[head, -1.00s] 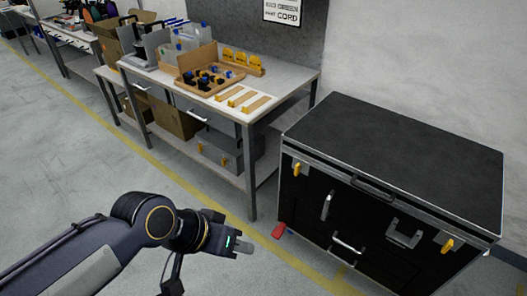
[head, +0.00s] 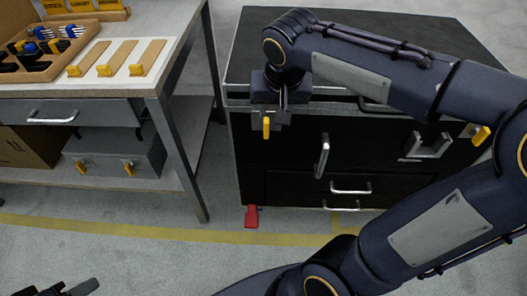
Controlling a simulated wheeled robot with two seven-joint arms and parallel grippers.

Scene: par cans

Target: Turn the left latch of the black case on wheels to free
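The black case (head: 300,185) stands on the floor, its front facing me. Its left latch has a yellow handle (head: 266,128) that hangs straight down from a metal plate at the upper left of the front. The right latch (head: 481,134) has a yellow handle that hangs at a tilt. Only a dark part of my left gripper (head: 77,288) shows at the bottom left edge.
A red pedal-like piece (head: 251,217) sticks out at the case's lower left corner. A workbench (head: 165,80) with a drawer and lower shelf stands close to the left. My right arm covers much of the case's lid and right side. The floor in front is clear.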

